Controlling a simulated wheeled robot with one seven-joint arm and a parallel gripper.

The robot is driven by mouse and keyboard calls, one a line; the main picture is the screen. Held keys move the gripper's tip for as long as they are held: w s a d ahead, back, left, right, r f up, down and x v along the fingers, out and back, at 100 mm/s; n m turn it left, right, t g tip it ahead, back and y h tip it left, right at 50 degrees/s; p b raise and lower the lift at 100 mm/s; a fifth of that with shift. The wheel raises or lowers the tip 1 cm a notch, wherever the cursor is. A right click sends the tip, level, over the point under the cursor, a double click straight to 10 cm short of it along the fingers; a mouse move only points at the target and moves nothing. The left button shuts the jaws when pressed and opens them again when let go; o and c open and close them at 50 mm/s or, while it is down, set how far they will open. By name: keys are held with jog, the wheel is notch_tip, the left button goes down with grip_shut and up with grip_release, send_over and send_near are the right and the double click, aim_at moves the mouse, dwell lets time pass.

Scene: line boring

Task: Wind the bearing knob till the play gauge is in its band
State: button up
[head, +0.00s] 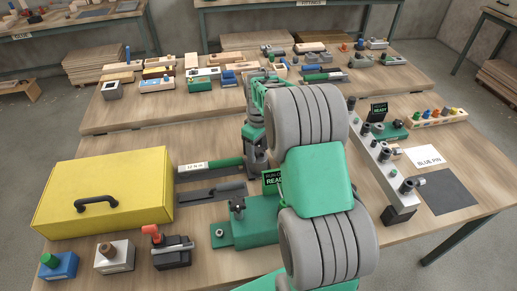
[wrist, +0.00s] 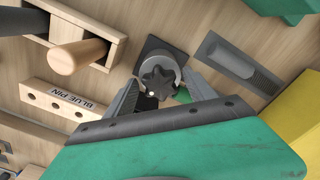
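The bearing knob, a dark star-shaped knob (wrist: 158,80) on a round grey body, sits on a dark square base in the wrist view. My gripper (wrist: 161,84) has its two grey fingers spread, one on each side of the knob. Gaps show between the fingers and the knob, and I see no contact. In the head view my gripper (head: 257,152) points down at the middle of the bench, partly behind my arm; the knob cannot be made out there. I cannot identify a play gauge or its band in either view.
A yellow case (head: 105,190) stands at the left. A green fixture (head: 250,222) and a small READY display (head: 272,181) are close to my arm. A long grey bar fixture (head: 375,155) stands right.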

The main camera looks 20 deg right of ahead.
aim_at(258, 149)
notch_tip(258, 149, up, 6)
jog(key=p, duration=0.4)
jog(key=shift+r, duration=0.6)
jog(key=shift+f, duration=0.1)
